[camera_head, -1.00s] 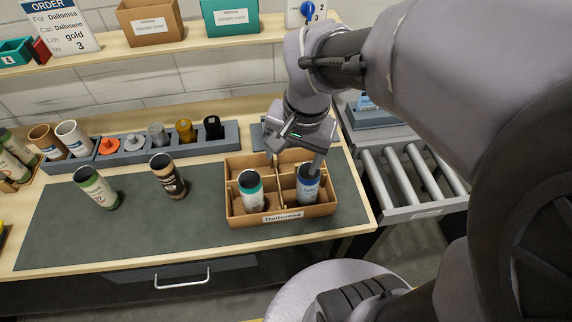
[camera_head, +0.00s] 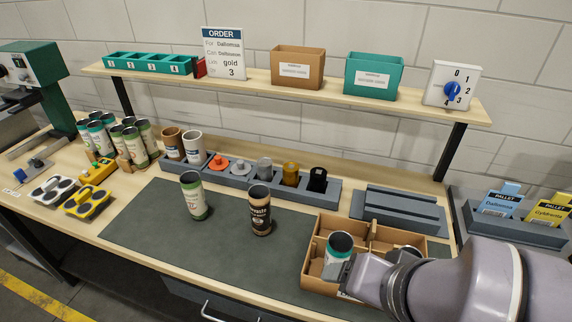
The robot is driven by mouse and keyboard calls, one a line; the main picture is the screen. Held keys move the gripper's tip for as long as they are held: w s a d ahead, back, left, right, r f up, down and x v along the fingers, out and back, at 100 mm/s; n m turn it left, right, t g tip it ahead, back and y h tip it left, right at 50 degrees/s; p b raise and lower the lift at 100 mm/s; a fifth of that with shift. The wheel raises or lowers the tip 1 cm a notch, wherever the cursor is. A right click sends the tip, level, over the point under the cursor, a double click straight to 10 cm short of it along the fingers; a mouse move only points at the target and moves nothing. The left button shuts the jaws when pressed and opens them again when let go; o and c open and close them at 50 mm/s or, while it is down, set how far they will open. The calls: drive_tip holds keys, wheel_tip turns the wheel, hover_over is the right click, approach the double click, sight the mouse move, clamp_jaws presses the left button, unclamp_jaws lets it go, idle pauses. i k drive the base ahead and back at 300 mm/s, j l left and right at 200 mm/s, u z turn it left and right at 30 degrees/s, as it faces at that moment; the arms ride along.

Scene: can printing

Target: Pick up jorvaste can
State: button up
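A brown and black can (camera_head: 260,210) stands upright on the dark mat (camera_head: 150,225); its pale label ends in what looks like "vaste". A white and green can (camera_head: 193,196) stands to its left, apart from it. My gripper's visible part (camera_head: 365,278) is at the lower right, in front of the divided cardboard box (camera_head: 318,250), to the right of the brown can and well apart from it.
A white and teal can (camera_head: 338,256) stands in the box. Behind the mat, a grey rack (camera_head: 240,180) holds several coloured items. More cans (camera_head: 135,147) cluster at the left. A shelf (camera_head: 250,84) runs above. The mat around the brown can is clear.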

sight(259, 194)
drive_tip(key=i+j+u, duration=0.15)
drive_tip(key=j, duration=0.35)
drive_tip(key=i+j+u, duration=0.2)
drive_tip(key=i+j, duration=0.15)
drive_tip(key=j, duration=0.15)
drive_tip(key=i+j+u, duration=0.15)
drive_tip(key=i+j, duration=0.15)
drive_tip(key=j, duration=0.15)
